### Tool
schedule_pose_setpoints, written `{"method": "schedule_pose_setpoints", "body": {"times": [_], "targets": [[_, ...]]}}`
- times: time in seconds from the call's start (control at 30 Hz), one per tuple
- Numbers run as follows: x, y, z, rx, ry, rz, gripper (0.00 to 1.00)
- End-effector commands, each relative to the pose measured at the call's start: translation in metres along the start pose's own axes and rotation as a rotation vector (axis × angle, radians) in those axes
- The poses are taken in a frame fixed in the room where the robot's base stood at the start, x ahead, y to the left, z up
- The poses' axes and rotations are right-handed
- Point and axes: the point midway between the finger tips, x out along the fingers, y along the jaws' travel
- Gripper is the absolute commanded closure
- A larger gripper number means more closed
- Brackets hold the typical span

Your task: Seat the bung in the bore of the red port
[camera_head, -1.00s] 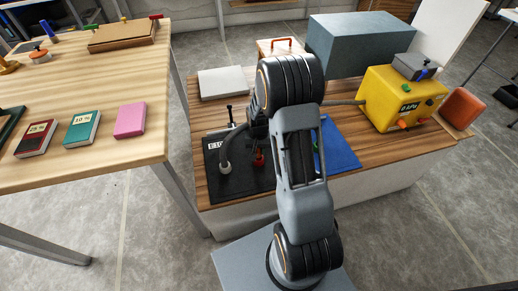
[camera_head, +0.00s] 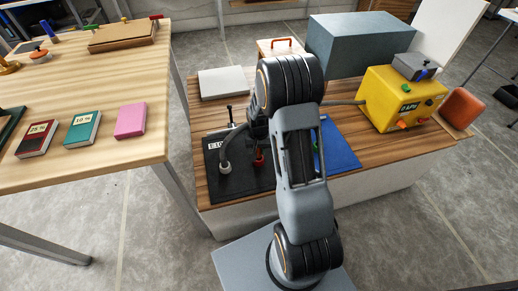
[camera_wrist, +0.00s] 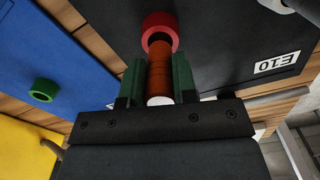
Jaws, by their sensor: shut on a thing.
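The bung (camera_wrist: 160,72) is an orange-brown ribbed plug with a pale end nearest the wrist camera. My gripper (camera_wrist: 157,78) is shut on it, one green-faced finger on each side. The red port (camera_wrist: 161,24) is a ring on the black board (camera_wrist: 222,30). In the wrist view the bung's far end overlaps the port's near rim and opening. I cannot tell whether it has entered the bore. In the head view the red port (camera_head: 260,160) shows just below my gripper, and my arm hides much of the grip.
A grey hose with a pale collar (camera_head: 225,167) stands on the board, left of the red port. A green ring (camera_wrist: 43,90) lies on the blue mat (camera_wrist: 50,55). A yellow pump box (camera_head: 385,97) stands at the right, a grey block (camera_head: 355,45) behind.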

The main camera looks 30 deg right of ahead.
Motion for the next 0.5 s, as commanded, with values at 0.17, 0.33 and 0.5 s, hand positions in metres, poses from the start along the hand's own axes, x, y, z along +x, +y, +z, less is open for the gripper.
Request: {"method": "schedule_pose_setpoints", "body": {"times": [0.17,0.33,0.5], "targets": [[0.0002,0.0000,-0.0001,0.000,0.000,0.000,1.00],[0.0022,0.0000,-0.0001,0.000,0.000,0.000,1.00],[0.0061,0.0000,-0.0001,0.000,0.000,0.000,1.00]]}}
